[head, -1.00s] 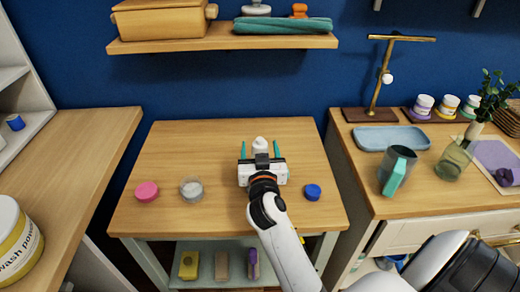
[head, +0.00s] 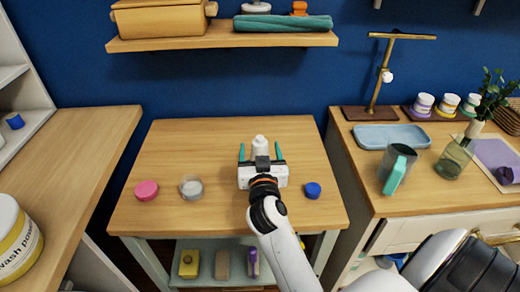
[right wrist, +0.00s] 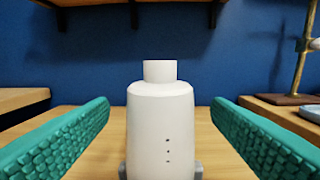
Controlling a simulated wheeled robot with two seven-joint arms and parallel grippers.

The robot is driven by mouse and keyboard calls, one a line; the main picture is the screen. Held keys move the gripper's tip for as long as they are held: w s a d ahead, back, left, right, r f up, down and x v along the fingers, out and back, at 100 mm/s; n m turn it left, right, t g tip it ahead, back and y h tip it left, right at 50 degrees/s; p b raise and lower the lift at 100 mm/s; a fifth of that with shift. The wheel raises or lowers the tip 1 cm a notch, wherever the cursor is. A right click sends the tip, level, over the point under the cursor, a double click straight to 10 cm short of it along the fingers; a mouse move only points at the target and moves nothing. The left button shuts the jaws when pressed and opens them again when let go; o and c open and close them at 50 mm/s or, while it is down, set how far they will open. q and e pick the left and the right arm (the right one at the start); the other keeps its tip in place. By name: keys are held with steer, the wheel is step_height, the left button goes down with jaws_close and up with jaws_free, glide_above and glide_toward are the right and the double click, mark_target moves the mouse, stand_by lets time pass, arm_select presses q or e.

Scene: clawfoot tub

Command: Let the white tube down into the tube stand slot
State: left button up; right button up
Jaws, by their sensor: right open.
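The white tube (head: 260,143) stands upright on the middle table, just beyond my right gripper. In the right wrist view the tube (right wrist: 160,125) has a narrow neck and a few dark dots on its front. Small grey parts (right wrist: 198,171) show at both sides of its base, probably the tube stand; the slot itself is hidden. My right gripper (head: 260,152) is open, with its teal fingers on either side of the tube. The right wrist view shows a clear gap on both sides, so they do not touch it. My left gripper is not in view.
A pink disc (head: 146,190) and a clear round jar (head: 191,188) lie left of my gripper, a blue cap (head: 313,190) to its right. A wooden shelf (head: 220,42) hangs above. The right counter holds a blue tray (head: 392,137) and a mug (head: 397,168).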

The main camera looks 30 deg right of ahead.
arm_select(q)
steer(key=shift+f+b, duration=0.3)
arm_select(e)
steer(key=shift+v, duration=1.4)
steer(key=shift+s+a, duration=0.1)
steer(key=shift+s, duration=0.1)
